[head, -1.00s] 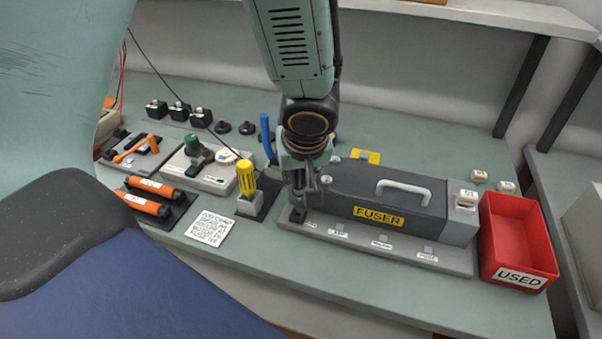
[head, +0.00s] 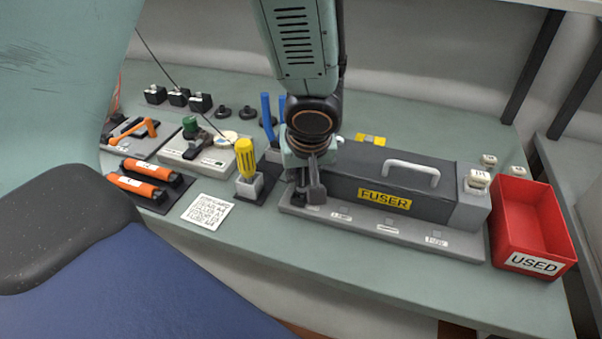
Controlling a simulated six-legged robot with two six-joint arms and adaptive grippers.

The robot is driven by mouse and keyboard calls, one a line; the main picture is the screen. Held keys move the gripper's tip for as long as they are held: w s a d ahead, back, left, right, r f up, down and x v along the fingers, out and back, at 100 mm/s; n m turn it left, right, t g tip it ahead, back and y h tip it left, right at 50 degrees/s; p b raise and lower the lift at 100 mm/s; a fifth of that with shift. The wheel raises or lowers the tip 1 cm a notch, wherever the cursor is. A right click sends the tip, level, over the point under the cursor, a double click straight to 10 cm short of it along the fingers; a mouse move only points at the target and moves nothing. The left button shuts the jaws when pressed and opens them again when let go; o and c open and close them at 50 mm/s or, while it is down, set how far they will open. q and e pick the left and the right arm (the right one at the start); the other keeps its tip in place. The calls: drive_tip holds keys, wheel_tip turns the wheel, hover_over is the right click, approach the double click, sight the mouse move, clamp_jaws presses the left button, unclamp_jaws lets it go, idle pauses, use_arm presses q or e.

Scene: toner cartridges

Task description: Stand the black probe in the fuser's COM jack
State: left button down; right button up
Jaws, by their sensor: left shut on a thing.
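The dark grey fuser (head: 350,187) lies on a light grey base plate (head: 462,247) at the middle right, with a yellow FUSER label and a pale handle. Small labelled pads line the plate's front edge. My left gripper (head: 312,187) comes down from above at the fuser's left end. It is shut on a dark thing, most likely the black probe (head: 314,196), low over the plate's left end. The gripper and the probe cover the jack there, so I cannot tell whether the probe is in it. My right gripper is not in view.
A red USED bin (head: 534,264) stands right of the fuser. A yellow-handled tool (head: 246,158) in a grey holder and blue handles (head: 267,116) stand close left of the gripper. Orange cartridges (head: 146,170) and a paper note (head: 205,211) lie further left.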

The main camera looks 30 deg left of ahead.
use_arm(q)
drive_tip(key=shift+a+f, duration=0.1)
drive_tip(key=shift+a, duration=0.15)
drive_tip(key=shift+a+f, duration=0.1)
drive_tip(key=shift+a, duration=0.2)
drive_tip(key=shift+d+b, duration=0.15)
drive_tip(key=shift+b, duration=0.25)
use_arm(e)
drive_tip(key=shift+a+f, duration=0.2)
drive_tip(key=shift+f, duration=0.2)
use_arm(q)
drive_tip(key=shift+s, duration=0.1)
drive_tip(key=shift+d, duration=0.15)
drive_tip(key=shift+f+b, duration=0.6)
drive_tip(key=shift+b, duration=0.15)
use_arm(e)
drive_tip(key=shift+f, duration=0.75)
